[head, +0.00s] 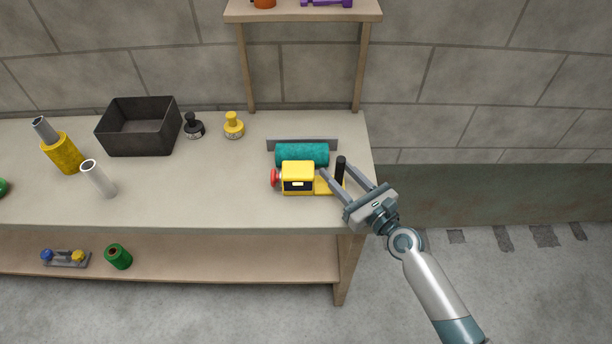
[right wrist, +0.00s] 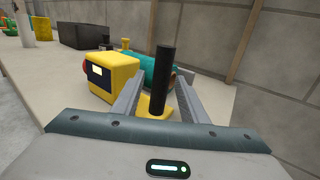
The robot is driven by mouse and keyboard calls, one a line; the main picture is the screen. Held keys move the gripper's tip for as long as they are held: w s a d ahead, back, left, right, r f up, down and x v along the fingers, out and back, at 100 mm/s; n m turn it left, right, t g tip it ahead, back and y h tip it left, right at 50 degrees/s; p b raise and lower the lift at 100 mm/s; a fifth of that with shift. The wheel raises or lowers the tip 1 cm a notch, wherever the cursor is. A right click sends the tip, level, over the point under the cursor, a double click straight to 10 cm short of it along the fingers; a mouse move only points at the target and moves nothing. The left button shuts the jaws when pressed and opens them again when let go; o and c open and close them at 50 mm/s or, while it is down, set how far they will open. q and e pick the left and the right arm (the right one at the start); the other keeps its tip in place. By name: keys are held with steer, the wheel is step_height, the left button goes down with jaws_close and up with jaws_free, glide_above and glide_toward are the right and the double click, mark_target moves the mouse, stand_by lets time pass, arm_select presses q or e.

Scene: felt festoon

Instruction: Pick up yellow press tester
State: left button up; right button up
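The yellow press tester (head: 297,170) lies near the right end of the workbench. It is a yellow box with a dark display, a red knob at its left and a yellow foot with an upright black post (head: 340,170) at its right. My right gripper (head: 337,169) is open, with one finger on each side of the black post. In the right wrist view the post (right wrist: 162,75) stands between the two fingers, with gaps visible, and the yellow box (right wrist: 110,75) is left of it. My left gripper is not in view.
A teal roll (head: 305,153) lies right behind the tester, before a grey rail (head: 325,143). A wooden shelf post (head: 358,75) rises behind. A yellow knobbed piece (head: 233,127), a black one (head: 194,127) and a dark bin (head: 117,139) stand further left. The bench's front middle is clear.

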mark_target(343, 160)
stand_by(0.4)
jaws_close()
steer(key=shift+r, duration=0.15)
steer(key=shift+r+p, duration=0.35)
steer(key=shift+r, duration=0.2)
steer(key=r, duration=0.1)
steer(key=r+p, duration=0.1)
steer(key=r, duration=0.1)
steer(key=shift+s+d+r, duration=0.1)
steer(key=shift+s+d, duration=0.1)
steer(key=shift+d, duration=0.05)
steer(key=s+d+r, duration=0.6)
steer(key=s+d, duration=0.1)
steer(key=d, duration=0.1)
steer(key=shift+d+r, duration=0.25)
